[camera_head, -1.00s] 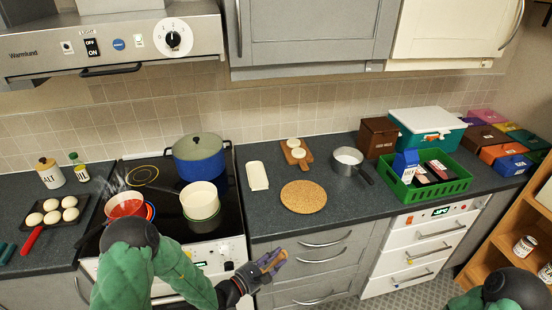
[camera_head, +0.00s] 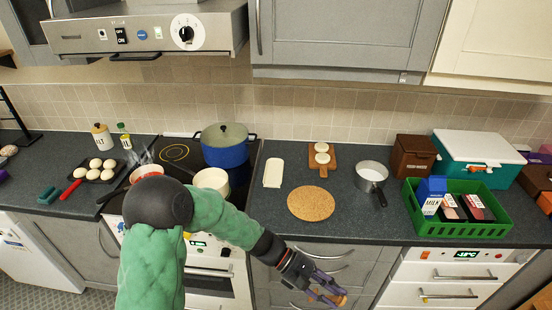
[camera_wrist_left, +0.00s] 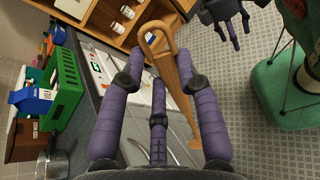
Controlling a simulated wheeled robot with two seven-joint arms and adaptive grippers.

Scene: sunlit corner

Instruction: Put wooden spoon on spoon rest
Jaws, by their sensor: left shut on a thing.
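My left gripper (camera_head: 326,284) has purple fingers and is in front of the drawers, below the counter edge. It is shut on the wooden spoon (camera_head: 338,300), of which only a small brown part shows in the head view. In the left wrist view the spoon (camera_wrist_left: 184,75) runs between the fingers, its curved end at the top. The cream, oblong spoon rest (camera_head: 272,173) lies empty on the counter, right of the hob and apart from the gripper. My right gripper (camera_wrist_left: 233,28) shows dark, spread, empty fingers at the top of the left wrist view.
A round cork mat (camera_head: 311,204) lies between the spoon rest and the counter edge. A board (camera_head: 322,169) with white rounds, a saucepan (camera_head: 371,173) and a green crate (camera_head: 463,227) stand to the right. The hob holds a blue pot (camera_head: 225,155) and a cream pot (camera_head: 211,179).

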